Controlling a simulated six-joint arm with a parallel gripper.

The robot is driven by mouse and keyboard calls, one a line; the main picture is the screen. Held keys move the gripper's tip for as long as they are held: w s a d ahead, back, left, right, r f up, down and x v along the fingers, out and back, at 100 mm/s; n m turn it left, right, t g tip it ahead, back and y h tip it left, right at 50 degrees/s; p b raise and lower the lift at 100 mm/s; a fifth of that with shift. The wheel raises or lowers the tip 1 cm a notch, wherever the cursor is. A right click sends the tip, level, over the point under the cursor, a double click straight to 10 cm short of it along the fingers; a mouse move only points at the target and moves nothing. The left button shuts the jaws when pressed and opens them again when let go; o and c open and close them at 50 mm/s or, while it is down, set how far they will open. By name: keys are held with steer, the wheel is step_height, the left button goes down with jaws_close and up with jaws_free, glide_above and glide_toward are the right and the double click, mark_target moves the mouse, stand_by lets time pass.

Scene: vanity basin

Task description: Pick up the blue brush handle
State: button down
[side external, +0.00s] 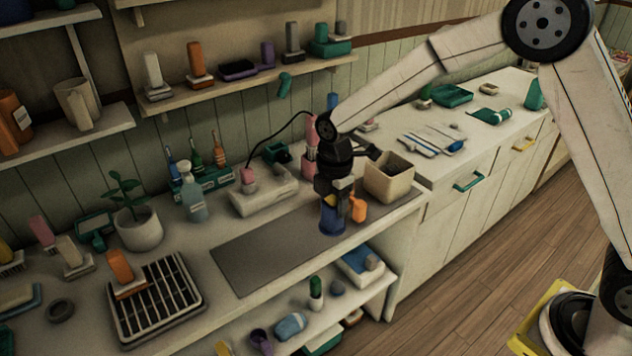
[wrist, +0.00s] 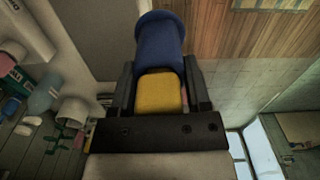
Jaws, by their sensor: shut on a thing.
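The blue brush handle (side external: 333,217) hangs upright below my gripper (side external: 334,196), over the right part of the grey mat (side external: 265,250). I cannot tell whether its lower end touches the mat. In the wrist view the blue handle (wrist: 160,42) has a flared far end, and a yellow block (wrist: 160,92) sits at its near end. My gripper (wrist: 160,72) is shut on it, with one black finger on each side. The fingers hide parts of its sides.
An orange piece (side external: 358,208) is just right of the handle. A beige square bin (side external: 389,180) stands close behind it to the right. A white tray (side external: 264,192) is at the back left. The mat's left part is clear.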

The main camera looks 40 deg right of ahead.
steer(key=shift+s+r, duration=0.25)
steer(key=shift+s, duration=0.2)
steer(key=shift+d, duration=0.1)
steer(key=c, duration=0.9)
jaws_free()
jaws_close()
